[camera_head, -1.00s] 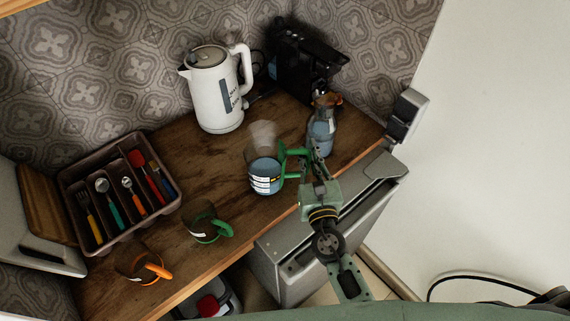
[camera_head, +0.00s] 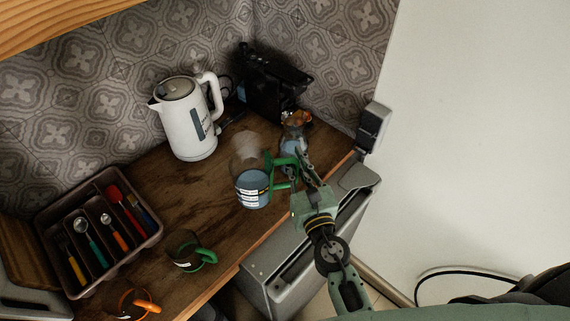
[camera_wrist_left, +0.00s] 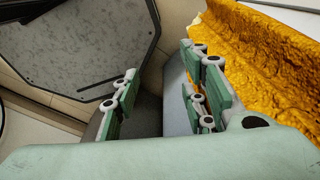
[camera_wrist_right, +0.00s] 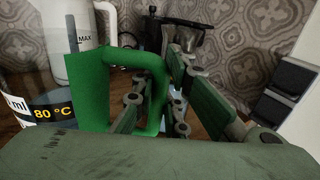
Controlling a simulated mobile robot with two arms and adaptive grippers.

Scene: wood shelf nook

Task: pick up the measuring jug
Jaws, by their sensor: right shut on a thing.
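The measuring jug (camera_head: 254,189) is clear with blue contents, white labels and a green handle. In the head view it is over the wooden counter, left of my right gripper (camera_head: 297,168). In the right wrist view the jug (camera_wrist_right: 45,112) is at the left, with its green handle (camera_wrist_right: 108,85) reaching between the fingers of my right gripper (camera_wrist_right: 150,100), which is shut on it. The jug looks upright; whether its base is clear of the counter is hard to tell. My left gripper (camera_wrist_left: 160,85) is open and empty in its wrist view, and outside the head view.
A white kettle (camera_head: 186,122) and a black machine (camera_head: 272,85) stand behind. A bottle (camera_head: 294,138) is close behind my right gripper. A green-handled cup (camera_head: 185,250), an orange-handled cup (camera_head: 130,303) and a cutlery tray (camera_head: 150,232) are to the left.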

